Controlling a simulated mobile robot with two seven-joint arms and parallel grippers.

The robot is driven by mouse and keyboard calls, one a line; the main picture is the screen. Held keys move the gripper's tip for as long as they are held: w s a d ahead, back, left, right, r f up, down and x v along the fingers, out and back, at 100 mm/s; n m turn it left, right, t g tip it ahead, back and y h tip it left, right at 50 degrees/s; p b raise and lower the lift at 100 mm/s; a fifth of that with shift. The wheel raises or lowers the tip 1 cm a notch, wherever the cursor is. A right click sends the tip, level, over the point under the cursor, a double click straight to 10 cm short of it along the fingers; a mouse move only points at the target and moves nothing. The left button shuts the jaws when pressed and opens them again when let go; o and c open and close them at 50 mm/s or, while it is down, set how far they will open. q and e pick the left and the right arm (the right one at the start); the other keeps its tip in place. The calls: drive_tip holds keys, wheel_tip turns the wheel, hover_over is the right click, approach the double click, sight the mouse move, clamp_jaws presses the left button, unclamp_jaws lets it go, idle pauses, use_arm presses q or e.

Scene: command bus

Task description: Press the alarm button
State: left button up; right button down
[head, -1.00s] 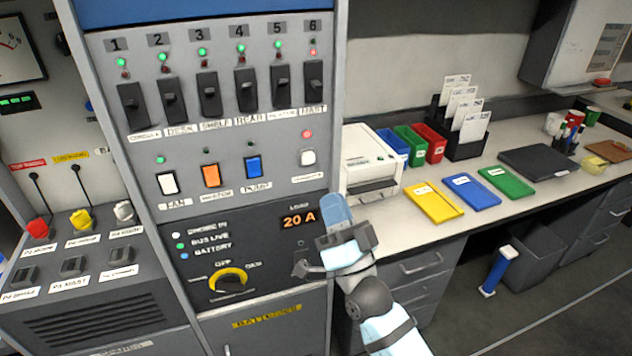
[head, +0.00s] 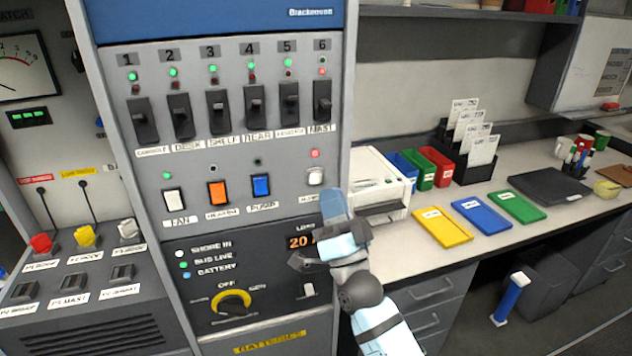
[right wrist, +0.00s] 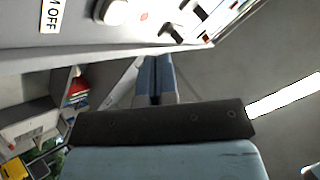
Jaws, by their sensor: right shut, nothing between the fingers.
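The white button (head: 316,177) is on the grey switch panel, below a lit red lamp (head: 315,153). Its label is partly covered and too small to read in the head view. In the right wrist view, a white button (right wrist: 118,12) sits at the top, beside a label (right wrist: 50,15) whose visible part reads "M OFF". My right gripper (head: 334,196) is in front of the panel, just below and right of the white button in the head view. Its blue fingers (right wrist: 155,75) are shut and empty. Contact with the panel does not show. My left gripper is out of view.
Breaker switches (head: 216,112) line the panel above, with white, orange and blue rockers (head: 217,193) left of the button. A yellow-ringed knob (head: 231,303) is below. A white printer (head: 375,190) stands right of the panel on the counter, beside coloured trays (head: 442,227).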

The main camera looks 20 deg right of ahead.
sight(315, 177)
drive_tip(key=w, duration=0.3)
drive_tip(key=shift+w, duration=0.25)
idle(1.8)
drive_tip(key=shift+w, duration=0.1)
drive_tip(key=shift+w, duration=0.35)
